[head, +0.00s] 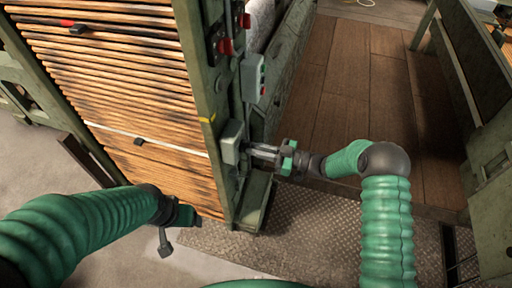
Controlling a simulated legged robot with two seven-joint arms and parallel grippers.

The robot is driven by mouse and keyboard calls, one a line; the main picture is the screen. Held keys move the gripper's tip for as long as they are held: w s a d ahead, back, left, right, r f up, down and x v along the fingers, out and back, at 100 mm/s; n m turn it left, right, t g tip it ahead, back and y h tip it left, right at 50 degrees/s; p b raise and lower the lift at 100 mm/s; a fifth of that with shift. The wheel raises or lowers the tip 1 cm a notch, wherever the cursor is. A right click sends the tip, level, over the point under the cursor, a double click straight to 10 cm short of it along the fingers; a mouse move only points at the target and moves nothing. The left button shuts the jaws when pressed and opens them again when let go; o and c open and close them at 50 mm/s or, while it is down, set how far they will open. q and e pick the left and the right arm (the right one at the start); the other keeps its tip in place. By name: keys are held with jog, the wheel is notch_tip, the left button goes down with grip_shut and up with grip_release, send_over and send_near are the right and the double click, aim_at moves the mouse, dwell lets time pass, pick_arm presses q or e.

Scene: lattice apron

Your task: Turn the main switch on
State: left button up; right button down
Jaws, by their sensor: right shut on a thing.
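A grey switch box (232,142), which looks like the main switch, is fixed low on the green machine post. My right gripper (254,152) reaches in from the right and is shut at the right side of this box, on what looks like its handle. The fingers hide most of the handle, so its position cannot be read. My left gripper (170,232) hangs low at the left, away from the switch, in front of the wooden slats. Its fingers are too unclear to tell open from shut.
A grey box with green and red buttons (253,78) and red knobs (225,47) sit higher on the post. Wooden slats (120,90) fill the machine's left side. A metal tread plate (300,235) lies below. The wooden floor (345,75) at the right is clear.

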jog(key=shift+m, duration=0.5)
jog(key=c, duration=1.5)
grip_release()
jog(key=shift+w+a, duration=0.1)
jog(key=shift+o, duration=0.2)
jog(key=v, duration=1.7)
